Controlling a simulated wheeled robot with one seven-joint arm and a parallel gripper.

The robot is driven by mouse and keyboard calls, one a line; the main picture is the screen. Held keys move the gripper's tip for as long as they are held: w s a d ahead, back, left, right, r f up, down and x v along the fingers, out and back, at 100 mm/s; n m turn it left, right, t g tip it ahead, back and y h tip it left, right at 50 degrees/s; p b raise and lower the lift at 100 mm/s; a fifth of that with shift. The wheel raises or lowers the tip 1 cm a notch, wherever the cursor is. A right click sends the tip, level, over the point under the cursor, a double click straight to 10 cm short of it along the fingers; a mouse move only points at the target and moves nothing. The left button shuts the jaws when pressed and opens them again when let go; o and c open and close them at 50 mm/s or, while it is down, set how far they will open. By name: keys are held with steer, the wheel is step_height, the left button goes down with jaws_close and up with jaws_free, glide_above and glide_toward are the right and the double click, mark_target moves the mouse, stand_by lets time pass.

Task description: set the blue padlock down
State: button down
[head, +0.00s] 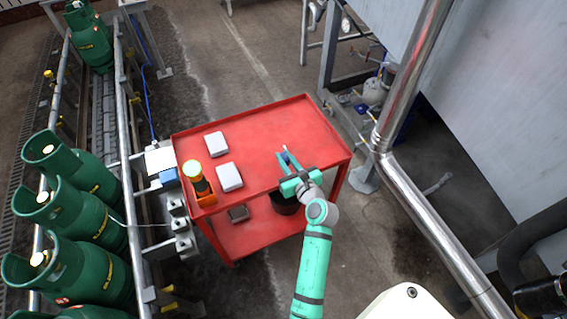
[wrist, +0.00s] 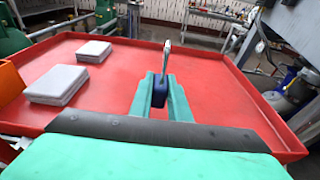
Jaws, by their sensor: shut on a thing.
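The blue padlock (wrist: 159,92) is between the fingertips of my gripper (wrist: 161,98) in the wrist view, with its grey shackle (wrist: 166,56) standing upward. In the head view my teal gripper (head: 288,164) is over the right part of the red cart's top (head: 262,135). The padlock shows there only as a small blue bit at the fingertips. My gripper is shut on the padlock. I cannot tell whether the padlock touches the cart top.
Two light grey stacks (head: 216,144) (head: 229,177) lie on the cart's left side, near an orange holder (head: 202,189). The cart top has a raised rim. Green cylinders (head: 75,215) stand on the conveyor at left. A metal pipe (head: 430,215) runs at right. The cart's middle is clear.

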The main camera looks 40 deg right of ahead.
steer(key=shift+w+d+f, duration=0.1)
steer(key=shift+w+f, duration=0.1)
steer(key=shift+f, duration=0.8)
steer(key=shift+w+f, duration=0.15)
steer(key=shift+f, duration=0.8)
steer(key=shift+f, duration=0.2)
steer(key=c, duration=1.7)
jaws_free()
steer(key=shift+o, duration=0.2)
steer(key=shift+r, duration=0.1)
